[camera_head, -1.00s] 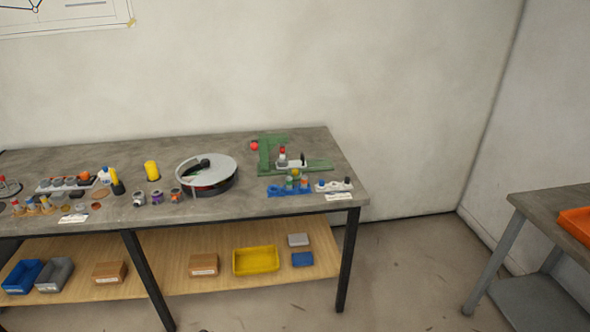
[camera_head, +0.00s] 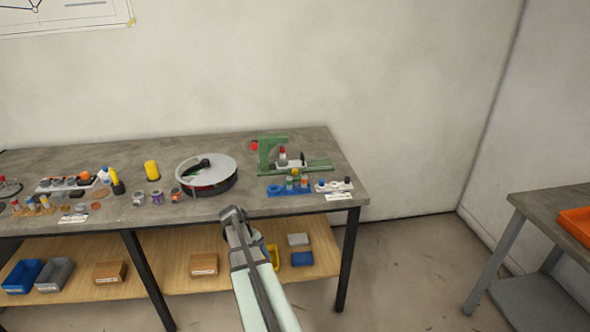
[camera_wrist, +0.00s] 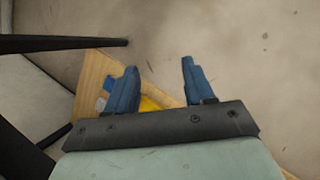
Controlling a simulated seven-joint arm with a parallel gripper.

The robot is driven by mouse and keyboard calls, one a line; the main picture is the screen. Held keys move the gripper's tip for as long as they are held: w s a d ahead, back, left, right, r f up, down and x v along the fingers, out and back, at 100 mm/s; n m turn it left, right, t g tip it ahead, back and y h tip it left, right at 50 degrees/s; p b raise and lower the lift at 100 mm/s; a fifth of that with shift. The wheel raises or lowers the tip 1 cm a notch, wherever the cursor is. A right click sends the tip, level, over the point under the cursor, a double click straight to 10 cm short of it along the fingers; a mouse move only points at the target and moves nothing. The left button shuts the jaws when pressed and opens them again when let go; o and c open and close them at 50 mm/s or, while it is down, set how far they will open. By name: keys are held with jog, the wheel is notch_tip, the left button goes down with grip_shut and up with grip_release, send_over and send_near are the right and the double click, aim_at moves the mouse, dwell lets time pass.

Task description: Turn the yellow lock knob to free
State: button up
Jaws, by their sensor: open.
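The green frame jig (camera_head: 265,158) stands at the back right of the workbench in the head view. A small yellow spot, which looks like the yellow lock knob (camera_head: 295,171), shows at its front edge; its turn position is too small to tell. My gripper (camera_wrist: 158,76) is open and empty in the wrist view, its two blue fingers apart. It points down past the bench toward the lower shelf and floor, away from the knob. In the head view my arm is in front of the bench, left of the jig, and the fingers are not clear there.
A blue rack (camera_head: 289,189) with several small parts and a white holder (camera_head: 334,186) sit in front of the jig. A round grey turntable (camera_head: 207,172) stands to its left. Bins lie on the lower shelf, including a yellow bin (camera_wrist: 150,104). The bench's front edge is near my arm.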

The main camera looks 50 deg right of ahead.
aim_at(295, 169)
jog(key=shift+t, duration=0.4)
jog(key=d+r, duration=2.2)
jog(key=d, duration=0.1)
jog(key=shift+s+d+r, duration=0.1)
jog(key=shift+r, duration=0.2)
jog(key=w+d+r+n+t+y, duration=0.2)
jog(key=w+d+r+n+t, duration=0.2)
jog(key=w+d+r, duration=0.6)
jog(key=shift+n, duration=0.3)
jog(key=f, duration=1)
jog(key=d+f, duration=0.1)
jog(key=f, duration=0.4)
jog(key=shift+s, duration=0.15)
grip_shut()
